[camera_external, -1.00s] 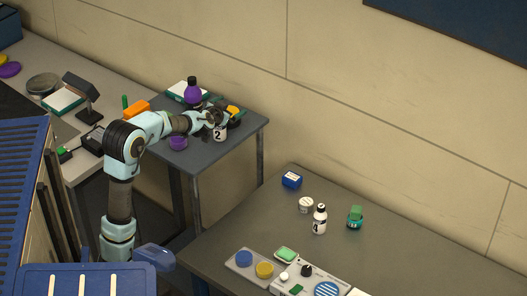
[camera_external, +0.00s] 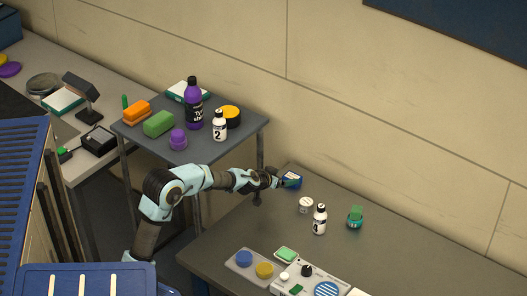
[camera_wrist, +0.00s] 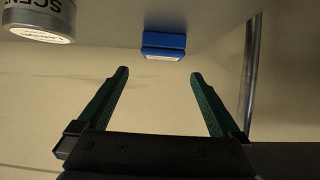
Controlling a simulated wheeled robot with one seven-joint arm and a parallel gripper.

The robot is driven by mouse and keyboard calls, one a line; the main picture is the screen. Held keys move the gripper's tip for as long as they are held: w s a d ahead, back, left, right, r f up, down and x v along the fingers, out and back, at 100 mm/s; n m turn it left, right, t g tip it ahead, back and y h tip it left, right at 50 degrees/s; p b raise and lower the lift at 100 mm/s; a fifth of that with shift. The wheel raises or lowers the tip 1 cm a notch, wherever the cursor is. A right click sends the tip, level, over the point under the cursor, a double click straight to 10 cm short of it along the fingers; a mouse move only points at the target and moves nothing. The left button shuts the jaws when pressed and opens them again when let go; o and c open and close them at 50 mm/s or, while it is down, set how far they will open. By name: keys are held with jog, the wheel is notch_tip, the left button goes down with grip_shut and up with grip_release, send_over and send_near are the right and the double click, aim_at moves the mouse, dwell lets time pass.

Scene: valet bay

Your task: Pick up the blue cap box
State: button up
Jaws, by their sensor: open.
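The blue cap box (camera_external: 293,180) sits near the back left corner of the right-hand grey table, partly covered by my gripper in the external view. In the wrist view the blue box (camera_wrist: 163,45) shows at the top, just beyond and between the fingertips. My gripper (camera_external: 284,183) is open and close to the box. In the wrist view its two green fingers (camera_wrist: 157,72) are spread apart with nothing between them. I cannot tell from these views whether a finger touches the box.
A white tin (camera_external: 306,205) stands close to the box; a labelled can (camera_wrist: 40,20) shows in the wrist view. A white bottle (camera_external: 319,219) and a green jar (camera_external: 355,217) stand farther right. The grey table (camera_external: 420,262) is clear at right.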

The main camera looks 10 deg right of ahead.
aim_at(292, 177)
jog(key=shift+x, duration=0.95)
jog(key=shift+a+f+b+x, duration=0.15)
jog(key=shift+f+b+x, duration=0.05)
jog(key=shift+x, duration=1.15)
jog(key=shift+a+f+b+x, duration=0.1)
jog(key=shift+f+b+x, duration=0.1)
jog(key=shift+x, duration=1.15)
jog(key=shift+s, duration=0.1)
jog(key=c, duration=1.2)
jog(key=shift+c, duration=0.2)
jog(key=shift+r, duration=0.15)
